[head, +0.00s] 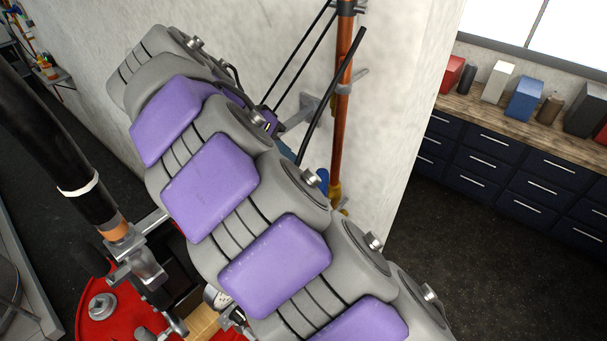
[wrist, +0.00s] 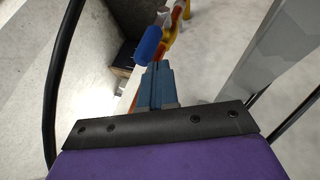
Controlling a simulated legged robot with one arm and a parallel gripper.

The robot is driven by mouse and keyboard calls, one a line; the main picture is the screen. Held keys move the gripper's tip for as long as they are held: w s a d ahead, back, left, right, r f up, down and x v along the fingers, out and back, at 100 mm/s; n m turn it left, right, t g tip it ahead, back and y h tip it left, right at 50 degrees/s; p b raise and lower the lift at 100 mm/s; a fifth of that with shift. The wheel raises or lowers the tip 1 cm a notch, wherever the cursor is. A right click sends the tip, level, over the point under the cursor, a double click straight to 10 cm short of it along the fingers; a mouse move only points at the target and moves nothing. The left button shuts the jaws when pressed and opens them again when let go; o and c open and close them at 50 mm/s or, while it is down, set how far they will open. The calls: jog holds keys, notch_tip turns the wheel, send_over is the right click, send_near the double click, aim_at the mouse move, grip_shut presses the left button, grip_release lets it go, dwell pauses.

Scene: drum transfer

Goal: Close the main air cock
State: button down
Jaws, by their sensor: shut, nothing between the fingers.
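The air cock's blue handle (wrist: 148,45) shows in the wrist view, beside an orange pipe (wrist: 174,28) with a yellow fitting (wrist: 186,8). In the head view a small part of the blue handle (head: 323,179) shows past my arm, by a yellow fitting (head: 335,191) low on the copper-coloured pipe (head: 342,130). My gripper (wrist: 156,68) has blue fingers, shut and empty. In the wrist view its tips lie just below the handle; I cannot tell whether they touch it. In the head view my arm hides most of the gripper.
A pale wall (head: 392,120) stands behind the pipe. A red drum (head: 95,325) with a hose and metal fittings is at lower left. A workbench with dark blue drawers (head: 500,165) and several boxes stands at right. The dark floor (head: 440,240) before it is clear.

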aim_at(321, 192)
jog(key=b+x, duration=0.4)
jog(key=x, duration=0.3)
jog(key=shift+a+f, duration=0.3)
jog(key=shift+a, duration=0.05)
jog(key=shift+w+b, duration=0.1)
jog(key=shift+b, duration=0.25)
